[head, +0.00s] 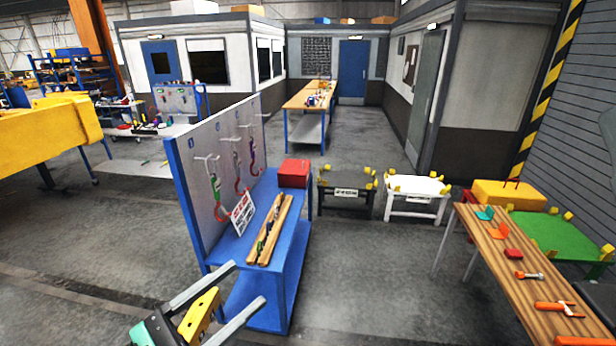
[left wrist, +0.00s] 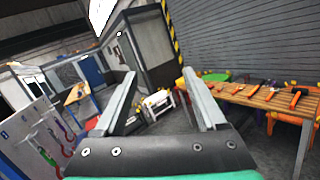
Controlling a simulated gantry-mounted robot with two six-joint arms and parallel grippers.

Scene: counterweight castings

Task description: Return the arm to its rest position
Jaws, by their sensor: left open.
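My left gripper (head: 249,283) comes in at the bottom of the head view, in front of the blue workbench. Its two grey fingers are spread apart, with no object between the tips. In the left wrist view my left gripper (left wrist: 159,74) also shows wide open and empty, pointing out over the floor. A yellow piece with dark holes shows near the gripper's base in the head view. My right gripper is in neither view.
A blue bench (head: 285,230) with a pegboard (head: 225,150) of hanging hooks stands just beyond the gripper. A red box (head: 294,173) sits on it. A wooden table (head: 485,258) with tools stands at right. Grey floor (head: 380,290) between them is clear.

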